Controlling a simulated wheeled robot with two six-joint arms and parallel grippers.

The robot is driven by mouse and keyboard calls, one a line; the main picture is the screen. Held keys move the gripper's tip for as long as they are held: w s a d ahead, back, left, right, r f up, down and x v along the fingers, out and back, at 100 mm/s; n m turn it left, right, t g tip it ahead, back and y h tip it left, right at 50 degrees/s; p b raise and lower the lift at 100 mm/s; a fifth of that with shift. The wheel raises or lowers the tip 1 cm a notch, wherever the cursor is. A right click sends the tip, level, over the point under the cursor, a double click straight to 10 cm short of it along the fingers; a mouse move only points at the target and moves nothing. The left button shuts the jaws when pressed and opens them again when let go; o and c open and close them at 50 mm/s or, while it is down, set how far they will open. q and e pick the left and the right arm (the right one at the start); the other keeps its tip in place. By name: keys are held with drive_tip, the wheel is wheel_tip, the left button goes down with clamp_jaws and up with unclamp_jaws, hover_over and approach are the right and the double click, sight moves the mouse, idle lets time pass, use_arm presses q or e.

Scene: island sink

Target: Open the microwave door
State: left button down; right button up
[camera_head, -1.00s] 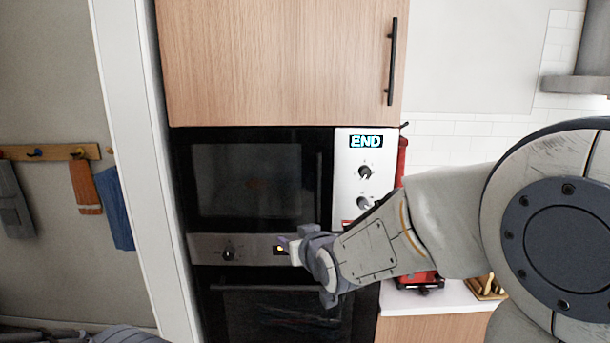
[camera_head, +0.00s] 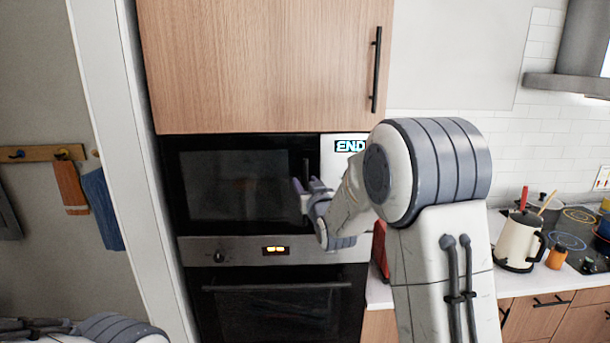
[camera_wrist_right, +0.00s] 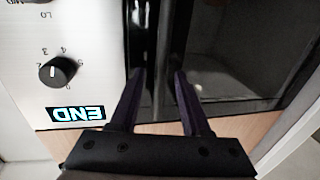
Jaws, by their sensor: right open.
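The microwave (camera_head: 235,185) is built in below a wooden cupboard. Its dark glass door looks closed. A vertical dark handle (camera_head: 307,160) runs along the door's right edge, beside the silver control panel (camera_head: 330,165) with a lit END display. My right gripper (camera_head: 304,187) is in front of the handle's lower part. In the right wrist view, turned upside down, its fingers (camera_wrist_right: 160,78) are open, with the handle (camera_wrist_right: 164,45) running between them. Whether they touch it cannot be told. Part of my left arm shows at the lower left; its gripper cannot be made out.
An oven (camera_head: 275,310) with a horizontal handle sits below the microwave. On the right, a counter holds a cream kettle (camera_head: 518,240), an orange bottle (camera_head: 556,258) and a cooktop (camera_head: 575,230). A white wall edge (camera_head: 120,170) stands at left, with hanging towels (camera_head: 100,205) beyond.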

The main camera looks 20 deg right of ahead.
drive_tip(key=shift+w, duration=0.6)
clamp_jaws()
idle(1.1)
